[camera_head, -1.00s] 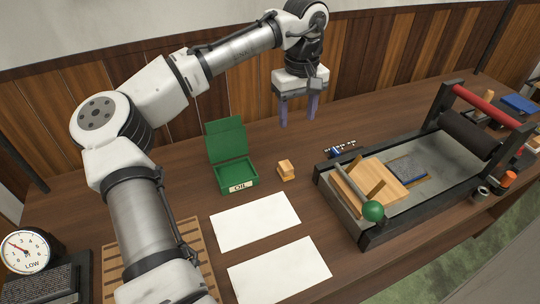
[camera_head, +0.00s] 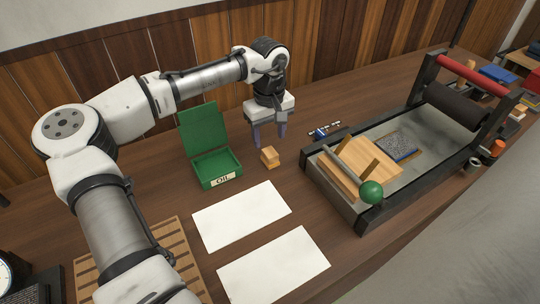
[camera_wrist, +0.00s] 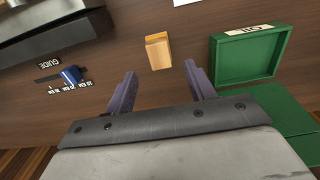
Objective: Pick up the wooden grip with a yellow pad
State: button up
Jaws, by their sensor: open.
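The wooden grip (camera_head: 270,157) is a small light-wood block standing on the brown table, between the green box and the press. In the wrist view the grip (camera_wrist: 158,51) shows its wood side, with a yellowish strip along its top edge; I cannot clearly make out the pad. My gripper (camera_head: 269,143) is open and empty, with purple-grey fingers pointing down, just behind and above the grip. In the wrist view the gripper (camera_wrist: 160,82) has its fingers spread, and the grip lies beyond the tips, roughly centred between them. They appear apart from it.
A green open box (camera_head: 218,168) labelled OIL stands left of the grip. The press (camera_head: 335,200) with a green knob stands to the right. A small blue guide (camera_head: 322,132) lies behind the press corner. White sheets (camera_head: 240,214) lie in front.

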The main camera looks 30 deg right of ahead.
aim_at(270, 151)
notch_tip(270, 151, down, 5)
jog(key=shift+s+p, duration=0.15)
jog(key=shift+p, duration=0.6)
jog(key=shift+c, duration=0.3)
jog(key=c, duration=1.1)
jog(key=shift+r, duration=0.15)
notch_tip(270, 151, up, 20)
jog(key=b, duration=0.3)
